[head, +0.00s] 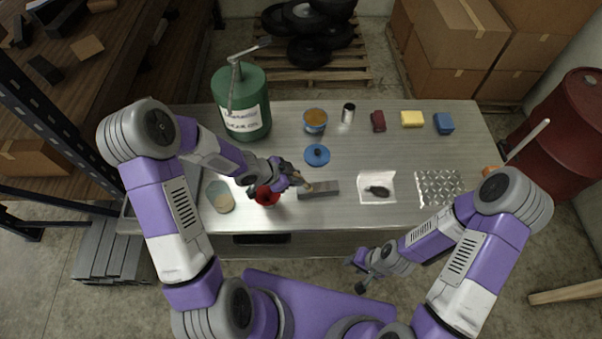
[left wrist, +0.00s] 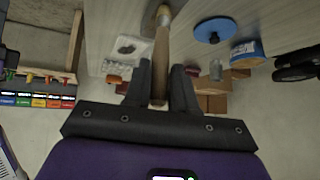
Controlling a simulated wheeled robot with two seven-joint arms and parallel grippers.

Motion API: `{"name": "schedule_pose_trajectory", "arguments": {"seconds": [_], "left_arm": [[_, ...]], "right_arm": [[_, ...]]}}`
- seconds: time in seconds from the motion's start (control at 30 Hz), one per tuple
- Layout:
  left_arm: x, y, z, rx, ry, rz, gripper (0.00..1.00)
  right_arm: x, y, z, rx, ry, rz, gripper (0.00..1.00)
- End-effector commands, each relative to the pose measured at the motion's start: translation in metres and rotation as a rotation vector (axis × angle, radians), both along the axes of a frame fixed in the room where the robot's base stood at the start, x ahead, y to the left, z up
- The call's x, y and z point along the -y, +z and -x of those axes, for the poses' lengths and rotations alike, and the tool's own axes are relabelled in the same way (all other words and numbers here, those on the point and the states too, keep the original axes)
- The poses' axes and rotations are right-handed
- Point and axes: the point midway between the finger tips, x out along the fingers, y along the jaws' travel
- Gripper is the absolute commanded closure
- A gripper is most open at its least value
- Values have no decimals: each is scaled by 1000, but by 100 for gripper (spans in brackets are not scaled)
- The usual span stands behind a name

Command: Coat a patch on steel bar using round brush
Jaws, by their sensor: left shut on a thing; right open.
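The steel bar (head: 325,188) is a grey block lying flat near the middle of the metal bench. My left gripper (head: 292,180) is just left of the bar and low over the bench. In the left wrist view it is shut on the wooden handle of the round brush (left wrist: 161,60). The brush's head points away from the jaws, at the top of that view. In the head view the brush tip is at the bar's left end; I cannot tell whether it touches. My right gripper (head: 362,275) is open and empty in front of the bench.
An open tin with amber contents (head: 315,117) and a blue lid (head: 317,155) are behind the bar. A green drum (head: 241,105) stands at the back left. A white sheet (head: 370,194) with a dark item and a tread plate (head: 440,188) lie to the right.

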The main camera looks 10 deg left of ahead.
Motion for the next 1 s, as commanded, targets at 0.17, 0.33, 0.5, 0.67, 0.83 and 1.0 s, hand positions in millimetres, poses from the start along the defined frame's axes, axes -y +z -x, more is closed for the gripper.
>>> {"name": "schedule_pose_trajectory", "arguments": {"seconds": [0.17, 0.33, 0.5, 0.67, 0.83, 1.0], "left_arm": [[-7, 1, 1, 0, 2, 0, 100], [-22, 1, 6, 0, 2, 0, 100], [-33, 0, 9, 1, 1, 2, 100], [-35, -1, 10, 2, 0, 2, 100], [-35, -1, 10, 1, 0, 2, 100], [-35, 7, 9, 4, -1, 2, 100]], "right_arm": [[0, 7, 0, 0, 0, 0, 57], [0, 20, 0, 0, 0, 0, 57], [0, 23, 0, 0, 0, 0, 57], [0, 23, 0, 0, 0, 0, 57], [0, 23, 0, 0, 0, 0, 57], [0, 23, 0, 0, 0, 0, 57]]}}
